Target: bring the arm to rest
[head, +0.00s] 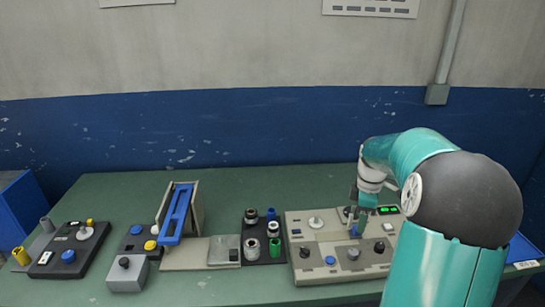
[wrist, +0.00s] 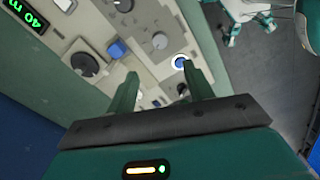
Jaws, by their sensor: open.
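My teal arm reaches in from the right in the head view. My gripper (head: 362,218) hangs low over the beige control panel (head: 317,242) at the right of the bench. In the wrist view my gripper (wrist: 160,80) has its two green fingers spread apart with nothing between them. Beyond the fingers, the panel (wrist: 145,22) shows a blue knob (wrist: 117,49), a lit round blue button (wrist: 180,62), a large dark knob (wrist: 85,63) and a green display (wrist: 25,14). I cannot tell whether the fingertips touch the panel.
Left of the panel stand a dark tray of rollers (head: 262,252), a blue slotted holder (head: 177,212), a grey box with a black knob (head: 127,274) and a black button unit (head: 72,250). The green bench (head: 270,180) is clear behind them.

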